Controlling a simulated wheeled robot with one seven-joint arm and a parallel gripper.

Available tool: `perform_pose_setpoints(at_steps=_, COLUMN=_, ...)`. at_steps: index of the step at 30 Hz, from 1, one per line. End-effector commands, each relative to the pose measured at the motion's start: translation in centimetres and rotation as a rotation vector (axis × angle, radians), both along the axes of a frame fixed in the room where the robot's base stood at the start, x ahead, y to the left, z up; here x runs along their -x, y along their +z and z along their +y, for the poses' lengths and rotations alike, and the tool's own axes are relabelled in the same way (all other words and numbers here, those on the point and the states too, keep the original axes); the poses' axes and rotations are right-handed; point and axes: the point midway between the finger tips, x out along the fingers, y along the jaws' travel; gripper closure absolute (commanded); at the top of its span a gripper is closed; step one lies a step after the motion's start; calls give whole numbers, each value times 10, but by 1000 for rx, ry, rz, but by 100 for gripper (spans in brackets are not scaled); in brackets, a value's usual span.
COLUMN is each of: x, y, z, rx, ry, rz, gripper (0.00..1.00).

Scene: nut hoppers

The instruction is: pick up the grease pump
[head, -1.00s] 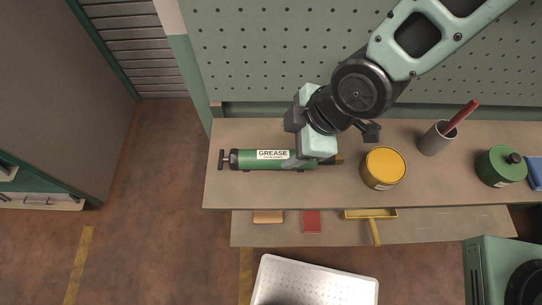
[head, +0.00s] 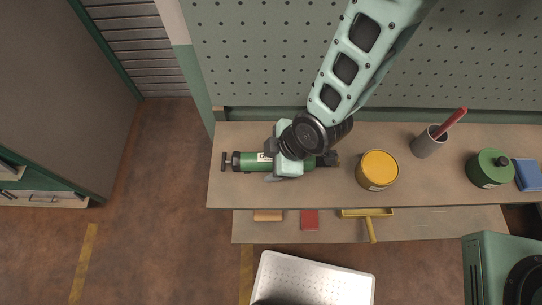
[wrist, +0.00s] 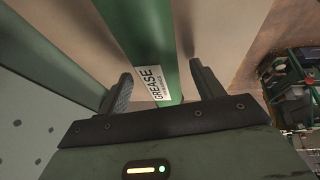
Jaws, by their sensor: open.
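The grease pump (head: 248,162) is a green cylinder with a black handle at its left end and a white "GREASE" label. It lies on its side on the upper shelf in the head view, its middle partly hidden under my gripper (head: 278,168). In the wrist view the pump (wrist: 150,45) runs between the two dark fingers of my gripper (wrist: 164,88), with the label facing up toward the camera. The fingers are open, one on each side of the pump, with gaps visible between them and its body.
A yellow tin (head: 378,170) stands right of the pump. Beyond it are a grey cup with a red-handled tool (head: 430,142), a green can (head: 489,168) and a blue item (head: 528,175). A pegboard (head: 270,60) rises behind. The shelf's front strip is clear.

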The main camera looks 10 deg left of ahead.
Motion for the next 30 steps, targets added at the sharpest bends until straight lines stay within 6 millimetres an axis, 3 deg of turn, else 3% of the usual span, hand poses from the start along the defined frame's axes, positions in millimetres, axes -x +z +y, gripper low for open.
perform_pose_setpoints(at_steps=25, x=0, y=-8, z=1, rx=0, ry=-1, rz=0, gripper=33)
perform_pose_setpoints(at_steps=26, x=0, y=-7, z=1, rx=0, ry=-1, rz=0, gripper=39)
perform_pose_setpoints(at_steps=30, x=0, y=-7, z=1, rx=0, ry=-1, rz=0, gripper=78)
